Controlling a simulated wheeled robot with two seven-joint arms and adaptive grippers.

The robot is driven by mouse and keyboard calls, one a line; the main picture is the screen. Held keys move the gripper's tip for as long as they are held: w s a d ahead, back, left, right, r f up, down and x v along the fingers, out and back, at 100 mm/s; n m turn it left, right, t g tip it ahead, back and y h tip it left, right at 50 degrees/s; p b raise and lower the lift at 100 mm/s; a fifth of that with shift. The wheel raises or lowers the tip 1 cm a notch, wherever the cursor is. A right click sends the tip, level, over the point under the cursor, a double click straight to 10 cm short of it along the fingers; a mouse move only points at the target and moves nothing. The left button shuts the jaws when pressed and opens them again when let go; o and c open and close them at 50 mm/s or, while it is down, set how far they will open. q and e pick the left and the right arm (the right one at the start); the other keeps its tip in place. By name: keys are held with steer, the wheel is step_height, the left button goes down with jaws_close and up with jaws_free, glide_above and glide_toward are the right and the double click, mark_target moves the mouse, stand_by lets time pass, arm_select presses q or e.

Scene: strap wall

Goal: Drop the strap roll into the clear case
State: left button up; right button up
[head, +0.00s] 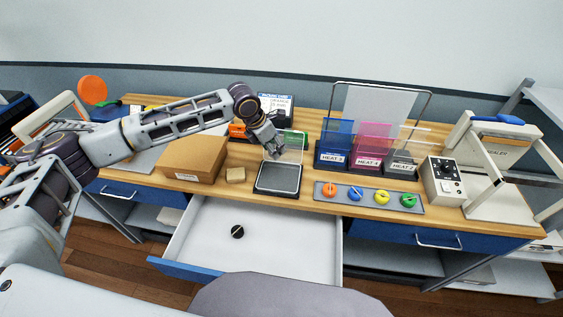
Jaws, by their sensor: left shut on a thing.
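The clear case (277,178) stands on the wooden table with a dark base. Its clear lid (294,150) is raised, and the base looks empty. My left gripper (274,151) is at the lid, just above the back of the case, and appears shut on the lid. The fingers are small and partly blend with it. A small black roll (237,231), which may be the strap roll, lies in the open drawer, well in front of the case and apart from my gripper. My right gripper is not in view.
The open white drawer (290,240) juts out below the case. A grey tray (320,191) with several coloured round pieces is to the right, before upright coloured holders (335,145).

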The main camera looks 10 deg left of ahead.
arm_select(q)
steer(key=shift+f, duration=0.15)
steer(key=shift+f+b, duration=0.75)
steer(key=shift+b, duration=0.1)
steer(key=shift+f+b, duration=0.95)
steer(key=shift+f, duration=0.1)
step_height(320, 180, down, 2)
steer(key=shift+f+b, duration=0.1)
steer(key=shift+b, duration=0.95)
